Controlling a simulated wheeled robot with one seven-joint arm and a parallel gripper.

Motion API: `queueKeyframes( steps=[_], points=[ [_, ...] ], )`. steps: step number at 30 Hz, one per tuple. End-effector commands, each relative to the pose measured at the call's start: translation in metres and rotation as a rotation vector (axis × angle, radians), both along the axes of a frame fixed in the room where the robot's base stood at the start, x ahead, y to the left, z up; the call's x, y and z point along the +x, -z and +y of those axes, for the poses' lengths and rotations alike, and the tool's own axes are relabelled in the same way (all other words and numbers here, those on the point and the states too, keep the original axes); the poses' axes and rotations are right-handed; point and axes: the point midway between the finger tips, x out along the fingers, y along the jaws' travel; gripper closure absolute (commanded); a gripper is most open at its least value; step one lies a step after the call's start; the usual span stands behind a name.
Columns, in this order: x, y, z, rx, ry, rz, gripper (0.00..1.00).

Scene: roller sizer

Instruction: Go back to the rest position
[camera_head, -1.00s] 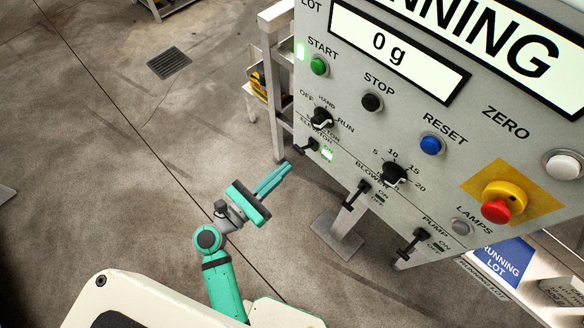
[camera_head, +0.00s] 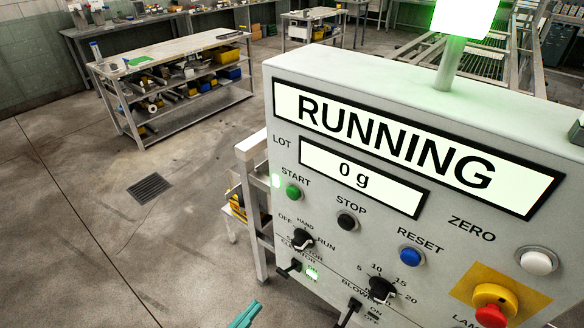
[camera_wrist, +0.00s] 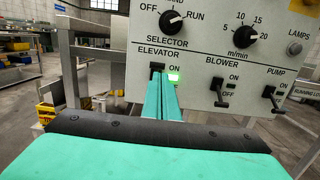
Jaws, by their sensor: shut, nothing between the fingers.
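My gripper (camera_wrist: 164,92) fills the lower part of the wrist view, its teal fingers together and empty. Its tips appear in front of the panel's lower edge, close in the picture to the elevator lever (camera_wrist: 156,70); I cannot tell whether they touch. In the head view only the fingertips (camera_head: 246,314) show at the bottom edge. The control panel (camera_head: 290,90) reads RUNNING and 0 g. The elevator lever also shows in the head view (camera_head: 290,268) with a green light by ON. The selector knob (camera_head: 302,239) and speed knob (camera_head: 382,290) sit above the levers.
A workbench (camera_head: 160,47) with shelves of bins stands at the back left. A floor drain (camera_head: 149,188) lies in open concrete floor left of the panel. A light frame with a yellow bin (camera_head: 238,203) stands beside the panel. A red emergency button (camera_head: 491,314) is at lower right.

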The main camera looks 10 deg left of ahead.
Motion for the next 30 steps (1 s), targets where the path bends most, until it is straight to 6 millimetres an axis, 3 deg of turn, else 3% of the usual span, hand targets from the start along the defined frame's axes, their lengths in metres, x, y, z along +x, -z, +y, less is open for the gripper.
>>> queueKeyframes(
  steps=[5,11,20,25,30],
  points=[
    [-0.004,-0.003,-0.007,-0.059,0.007,0.008,1.0],
    [-0.026,-0.02,-0.047,-0.441,0.056,0.072,1.0],
    [-0.071,-0.037,-0.094,-1.313,0.109,0.289,1.0],
    [-0.099,-0.026,-0.112,-1.848,0.085,0.444,1.0],
    [-0.131,-0.003,-0.133,-2.396,-0.001,0.588,1.0]
  ],
)
